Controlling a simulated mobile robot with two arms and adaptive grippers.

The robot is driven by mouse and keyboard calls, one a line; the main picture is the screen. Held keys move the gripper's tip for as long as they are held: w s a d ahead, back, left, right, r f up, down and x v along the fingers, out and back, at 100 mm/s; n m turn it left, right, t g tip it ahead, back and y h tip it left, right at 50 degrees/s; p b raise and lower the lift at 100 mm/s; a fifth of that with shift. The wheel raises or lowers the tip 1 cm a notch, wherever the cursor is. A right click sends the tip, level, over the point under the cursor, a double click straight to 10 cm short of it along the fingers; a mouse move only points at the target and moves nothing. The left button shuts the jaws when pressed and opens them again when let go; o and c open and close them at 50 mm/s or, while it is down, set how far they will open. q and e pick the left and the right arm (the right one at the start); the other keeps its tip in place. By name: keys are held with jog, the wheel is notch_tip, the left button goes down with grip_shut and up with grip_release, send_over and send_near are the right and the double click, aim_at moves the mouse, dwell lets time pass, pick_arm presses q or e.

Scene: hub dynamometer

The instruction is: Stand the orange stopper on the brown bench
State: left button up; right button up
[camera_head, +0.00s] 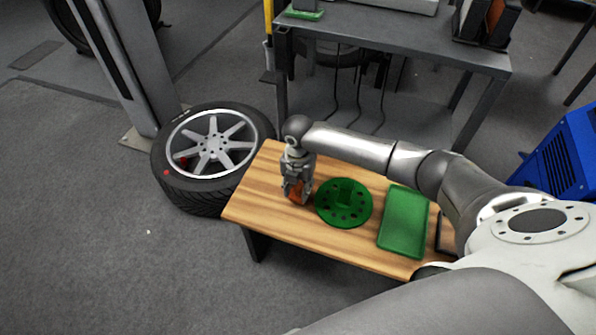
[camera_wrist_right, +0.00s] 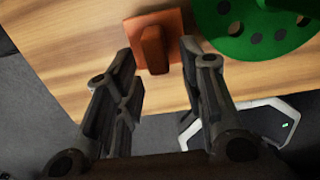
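The orange stopper (camera_wrist_right: 176,24) has a flat square base with a raised block on top. It stands base down on the brown bench (camera_head: 253,206), near the bench's left end; it also shows in the head view (camera_head: 298,198), mostly hidden by my gripper. My right gripper (camera_head: 297,190) points down right over the stopper. In the wrist view the right gripper (camera_wrist_right: 160,52) is open, one finger on each side of the raised block, with visible gaps. My left gripper is not in view.
A round green plate with holes (camera_head: 344,219) lies just right of the stopper. A green tray (camera_head: 403,222) lies further right on the bench. A wheel (camera_head: 178,190) lies on the floor at the bench's left end. A grey table (camera_head: 400,42) stands behind.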

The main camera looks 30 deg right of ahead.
aim_at(298, 190)
notch_tip(298, 190, up, 10)
jog(key=p, duration=0.3)
jog(key=s+a+f+m+t+y, duration=0.25)
jog(key=s+a+m, duration=0.2)
jog(key=a, duration=0.25)
jog(key=s+a+f+m+t+y, duration=0.1)
jog(key=s+a+f+m, duration=0.25)
jog(key=a+m, duration=0.35)
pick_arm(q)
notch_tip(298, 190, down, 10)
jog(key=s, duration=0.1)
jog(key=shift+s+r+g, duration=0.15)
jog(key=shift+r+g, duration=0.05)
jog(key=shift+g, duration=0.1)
pick_arm(e)
jog(key=s+d+f+m+h, duration=0.1)
jog(key=s+d+f+m, duration=0.3)
jog(key=s+f+m, duration=0.2)
jog(key=s+d+f+m+g+h, duration=0.1)
jog(key=s+d+f+m, duration=0.3)
jog(key=s+f, duration=0.6)
jog(key=shift+s+f+m+h, duration=0.45)
jog(key=shift+m+h, duration=0.3)
jog(key=shift+m, duration=0.5)
jog(key=shift+d, duration=0.1)
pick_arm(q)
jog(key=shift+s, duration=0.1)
pick_arm(e)
jog(key=shift+s, duration=0.1)
